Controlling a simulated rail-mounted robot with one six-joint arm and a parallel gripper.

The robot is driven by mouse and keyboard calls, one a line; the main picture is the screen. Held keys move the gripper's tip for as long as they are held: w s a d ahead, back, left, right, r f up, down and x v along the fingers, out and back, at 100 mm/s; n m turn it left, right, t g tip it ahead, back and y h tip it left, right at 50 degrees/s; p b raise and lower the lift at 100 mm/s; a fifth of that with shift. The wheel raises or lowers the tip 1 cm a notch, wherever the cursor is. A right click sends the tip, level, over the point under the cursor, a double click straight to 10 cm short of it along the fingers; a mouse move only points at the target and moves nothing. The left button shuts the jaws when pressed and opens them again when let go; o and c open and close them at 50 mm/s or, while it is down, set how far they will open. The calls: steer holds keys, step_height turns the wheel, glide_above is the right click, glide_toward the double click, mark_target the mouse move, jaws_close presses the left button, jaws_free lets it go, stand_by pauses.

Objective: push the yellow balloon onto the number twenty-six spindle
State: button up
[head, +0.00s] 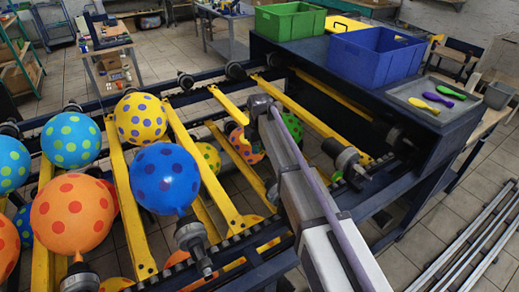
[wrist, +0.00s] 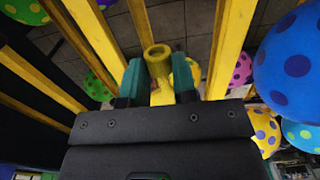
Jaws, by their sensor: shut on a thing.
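My gripper (wrist: 159,76) shows in the wrist view with its two teal fingers shut on the uninflated yellow balloon (wrist: 157,52). The balloon's round open mouth points away from the gripper, with its body between the fingers. Dark spindles line the rack; one empty spindle (head: 347,160) stands right of my arm. No spindle number is readable, so I cannot tell which is twenty-six.
Inflated dotted balloons, such as a blue one (head: 165,177) and an orange one (head: 72,212), crowd the left. Yellow bars (head: 200,165) cross the rack. A grey tray (head: 405,92) with flat balloons, a blue crate (head: 375,60) and a green crate (head: 290,22) stand at the back right.

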steer(key=s+d+f+b, duration=0.2)
steer(key=s+f+b, duration=0.1)
steer(key=f+b, duration=0.5)
steer(key=shift+f+b, duration=0.35)
steer(key=shift+f, duration=0.3)
steer(key=shift+s+d, duration=0.45)
steer(key=shift+s, duration=0.2)
stand_by(0.9)
steer(key=o, duration=0.9)
step_height(320, 180, up, 9)
steer(key=p, duration=0.9)
